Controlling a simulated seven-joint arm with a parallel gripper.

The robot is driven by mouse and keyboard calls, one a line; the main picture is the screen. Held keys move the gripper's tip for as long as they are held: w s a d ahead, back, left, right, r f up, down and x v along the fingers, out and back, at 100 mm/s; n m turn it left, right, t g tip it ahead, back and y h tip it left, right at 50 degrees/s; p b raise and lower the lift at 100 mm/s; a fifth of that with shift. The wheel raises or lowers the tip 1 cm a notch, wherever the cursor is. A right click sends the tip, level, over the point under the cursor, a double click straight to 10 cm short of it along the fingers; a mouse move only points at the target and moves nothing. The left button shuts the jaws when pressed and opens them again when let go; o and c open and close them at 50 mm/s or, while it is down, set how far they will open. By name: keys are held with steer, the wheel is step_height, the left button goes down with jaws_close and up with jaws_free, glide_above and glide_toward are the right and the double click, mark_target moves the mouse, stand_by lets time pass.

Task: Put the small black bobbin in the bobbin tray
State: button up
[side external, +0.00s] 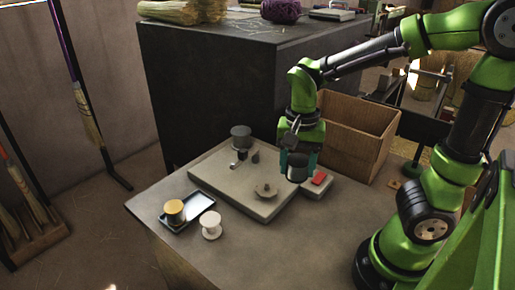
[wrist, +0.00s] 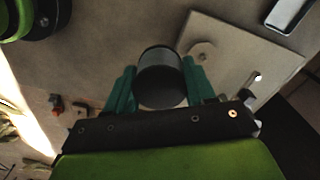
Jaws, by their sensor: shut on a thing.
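The small black bobbin (side external: 298,167) is between the fingers of my gripper (side external: 298,160), which is shut on it. In the wrist view the bobbin (wrist: 160,75) shows between the two teal fingers of my gripper (wrist: 158,88). It is held up near the right side of the pale machine plate, and a gap to the surface below cannot be judged exactly. The bobbin tray (side external: 205,203) is a small dark rectangular tray at the left of the table. A yellow-topped bobbin (side external: 174,211) stands in it. The tray's corner (wrist: 291,12) shows in the wrist view.
A white bobbin (side external: 211,226) stands right of the tray. The pale plate (side external: 214,178) carries a grey cylinder (side external: 241,135), small posts and a round disc (side external: 265,190). A red button (side external: 319,177) and a wooden box (side external: 355,135) stand on the right. The front table area is clear.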

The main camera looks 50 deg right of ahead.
steer(key=w+r+n, duration=0.3)
steer(key=w+n, duration=0.7)
steer(key=n, duration=0.3)
steer(key=s+a+f+n, duration=0.2)
steer(key=a+f+n, duration=0.5)
steer(key=f, duration=0.4)
steer(key=shift+m, duration=0.3)
steer(key=w+a, duration=0.1)
steer(key=w, duration=0.4)
steer(key=w+a, duration=0.2)
steer(key=w, duration=0.3)
steer(key=w+a+f, duration=0.1)
steer(key=w, duration=0.4)
steer(key=shift+w+a+f, duration=0.1)
steer(key=shift+w+a, duration=0.15)
steer(key=shift+w+f, duration=0.1)
steer(key=shift+f, duration=1.6)
steer(key=shift+f, duration=0.1)
steer(key=shift+f, duration=0.5)
steer(key=o, duration=1.1)
